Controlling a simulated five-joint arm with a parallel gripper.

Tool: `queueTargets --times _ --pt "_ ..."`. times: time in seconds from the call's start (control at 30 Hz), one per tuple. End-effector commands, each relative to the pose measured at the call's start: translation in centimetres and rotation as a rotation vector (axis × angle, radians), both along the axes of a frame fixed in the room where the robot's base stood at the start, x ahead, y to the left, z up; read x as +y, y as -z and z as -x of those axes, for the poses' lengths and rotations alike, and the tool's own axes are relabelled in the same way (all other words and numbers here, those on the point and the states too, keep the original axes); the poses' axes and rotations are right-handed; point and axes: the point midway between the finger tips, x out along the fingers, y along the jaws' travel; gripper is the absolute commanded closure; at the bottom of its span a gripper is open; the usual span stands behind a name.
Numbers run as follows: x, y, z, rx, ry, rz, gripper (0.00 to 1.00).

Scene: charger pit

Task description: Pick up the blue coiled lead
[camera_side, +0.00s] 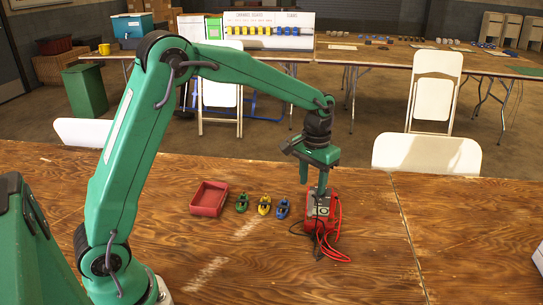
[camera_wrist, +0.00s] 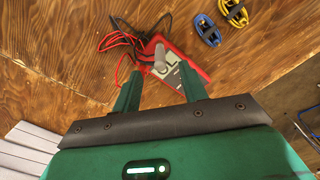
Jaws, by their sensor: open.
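The blue coiled lead (camera_side: 283,208) lies on the wooden table, just left of a red meter (camera_side: 320,212) in the side view. In the wrist view the blue lead (camera_wrist: 207,30) is at the upper right, beyond and to the right of my fingers. My gripper (camera_side: 321,187) is open above the meter, pointing down, and is not around the blue lead. In the wrist view my gripper (camera_wrist: 159,68) has its two green fingers apart, with the meter (camera_wrist: 187,75) beyond them. A pale grey peg-like shape shows between the fingers; I cannot tell what it is.
A yellow coiled lead (camera_side: 264,205) and a green coiled lead (camera_side: 242,203) lie left of the blue one. A red tray (camera_side: 209,199) stands farther left. Red cable (camera_side: 333,250) and black cable spread around the meter. The table's front area is clear.

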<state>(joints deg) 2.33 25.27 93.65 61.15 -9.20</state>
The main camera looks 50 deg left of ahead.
Motion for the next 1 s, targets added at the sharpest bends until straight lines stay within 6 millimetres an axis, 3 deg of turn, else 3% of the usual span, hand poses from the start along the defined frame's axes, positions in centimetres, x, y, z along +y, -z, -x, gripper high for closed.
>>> queueTargets --times 0.27,0.8,1.0 --pt "0.0 -4.6 -0.1 -0.005 0.000 0.000 0.57" --pt "11.0 -4.5 0.9 -0.001 -0.588 0.000 0.57" --pt "10.6 0.8 0.9 0.005 -0.579 -0.001 0.57"
